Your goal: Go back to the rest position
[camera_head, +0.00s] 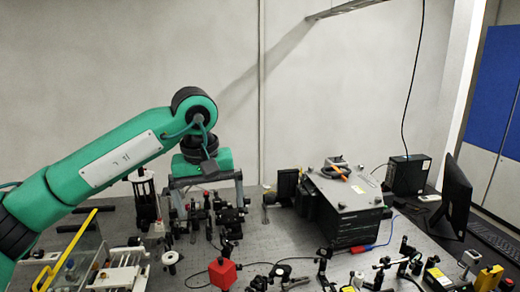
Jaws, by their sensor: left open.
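My left arm comes in from the left and bends down at its wrist. My left gripper (206,196) points down over the back left of the optical bench (270,240). Its two grey fingers are spread wide. Several small black optical mounts (200,222) show between and below the fingers. I cannot tell how far above them the fingertips are, and I see nothing held. My right gripper is not in view.
A large dark box (345,228) with a grey lid stands right of the gripper. A clear case with a yellow edge (70,245) is at the left. A monitor (453,196) stands at the right.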

